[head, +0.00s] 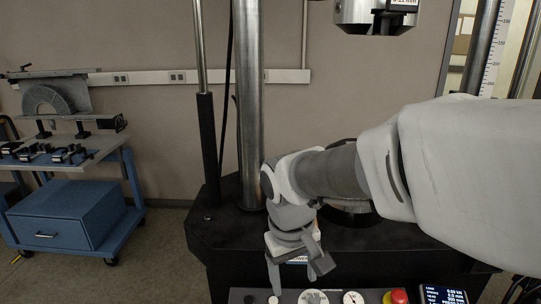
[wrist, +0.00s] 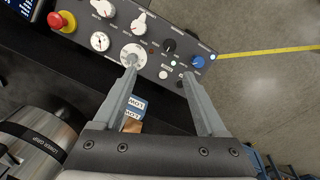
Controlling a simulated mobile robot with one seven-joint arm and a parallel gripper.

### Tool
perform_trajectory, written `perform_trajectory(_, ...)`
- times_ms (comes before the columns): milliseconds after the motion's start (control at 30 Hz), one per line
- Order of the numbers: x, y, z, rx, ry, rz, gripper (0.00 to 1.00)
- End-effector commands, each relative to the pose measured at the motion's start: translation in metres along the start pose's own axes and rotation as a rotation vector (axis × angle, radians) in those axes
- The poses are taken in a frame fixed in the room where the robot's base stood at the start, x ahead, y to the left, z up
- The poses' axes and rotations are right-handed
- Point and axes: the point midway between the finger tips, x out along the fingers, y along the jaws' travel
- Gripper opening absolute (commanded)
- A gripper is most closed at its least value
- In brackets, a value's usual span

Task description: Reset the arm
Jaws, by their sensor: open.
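My gripper (head: 292,274) hangs over the front of the black machine base (head: 225,237), pointing down, just above the control panel. In the wrist view its two fingers (wrist: 160,78) are spread apart with nothing held between them. The control panel (wrist: 150,52) with knobs, a gauge and buttons lies beyond the fingertips. I cannot tell whether a fingertip touches the panel. My arm reaches in from the right in the head view and hides part of the machine base.
A red emergency button (head: 398,297) and a small display (head: 442,294) are on the panel. A steel column (head: 248,100) stands behind my gripper. A steel grip (head: 375,14) hangs above. A blue cart (head: 68,215) stands left, with open floor between. A lower grip (wrist: 40,140) shows in the wrist view.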

Motion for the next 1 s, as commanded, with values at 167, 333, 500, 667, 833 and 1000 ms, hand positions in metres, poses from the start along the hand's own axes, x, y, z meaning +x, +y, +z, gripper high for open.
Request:
perform_trajectory(167,-0.053,0.031,0.034,0.116,0.108,0.000,0.74)
perform_trajectory(333,-0.088,0.050,0.067,0.220,0.209,-0.003,0.74)
perform_trajectory(500,-0.113,0.061,0.097,0.310,0.303,-0.007,0.74)
perform_trajectory(667,-0.123,0.066,0.115,0.363,0.363,-0.011,0.74)
perform_trajectory(833,-0.125,0.067,0.121,0.381,0.384,-0.012,0.74)
perform_trajectory(1000,-0.125,0.067,0.121,0.381,0.384,-0.013,0.74)
